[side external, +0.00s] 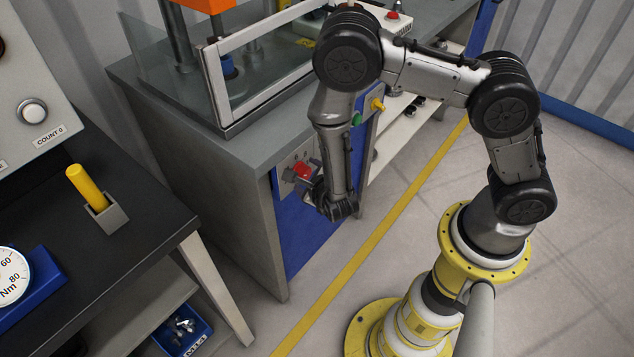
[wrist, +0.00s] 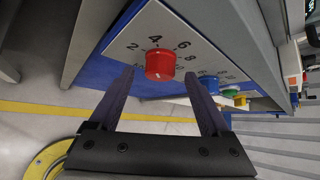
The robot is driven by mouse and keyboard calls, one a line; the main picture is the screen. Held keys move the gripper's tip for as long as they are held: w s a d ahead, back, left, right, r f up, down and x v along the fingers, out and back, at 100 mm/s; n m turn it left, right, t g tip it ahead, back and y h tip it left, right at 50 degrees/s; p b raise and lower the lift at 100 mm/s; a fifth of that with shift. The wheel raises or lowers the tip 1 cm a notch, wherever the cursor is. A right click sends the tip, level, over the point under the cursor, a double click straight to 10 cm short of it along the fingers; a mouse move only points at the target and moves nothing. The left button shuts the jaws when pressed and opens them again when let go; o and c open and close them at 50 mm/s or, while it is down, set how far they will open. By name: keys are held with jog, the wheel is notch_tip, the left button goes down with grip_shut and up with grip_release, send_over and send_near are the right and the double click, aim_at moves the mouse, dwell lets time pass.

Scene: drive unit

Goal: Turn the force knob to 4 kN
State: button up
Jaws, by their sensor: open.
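The red force knob (wrist: 160,65) sits on a pale dial plate (wrist: 190,45) marked 2, 4, 6, 8 in the wrist view. I cannot clearly tell where the knob's pointer is. The knob (side external: 302,169) also shows in the side view, on the blue front of the press bench. My gripper (wrist: 160,76) is open in the wrist view, one finger to each side of the knob, with the fingertips close to it. Nothing shows as gripped. I cannot tell whether the fingers touch the knob. The gripper is partly hidden by my arm in the side view.
A green button (side external: 357,118) and a yellow knob (side external: 378,105) are farther along the bench front. A clear guard with a white frame (side external: 215,85) stands above. A dark table (side external: 150,215) with a yellow-handled tool (side external: 86,186) is at left. The floor in front is free.

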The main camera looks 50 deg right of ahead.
jog(key=v, duration=1)
jog(key=shift+s+a+r, duration=0.15)
jog(key=shift+s+r, duration=0.1)
jog(key=shift+s, duration=0.05)
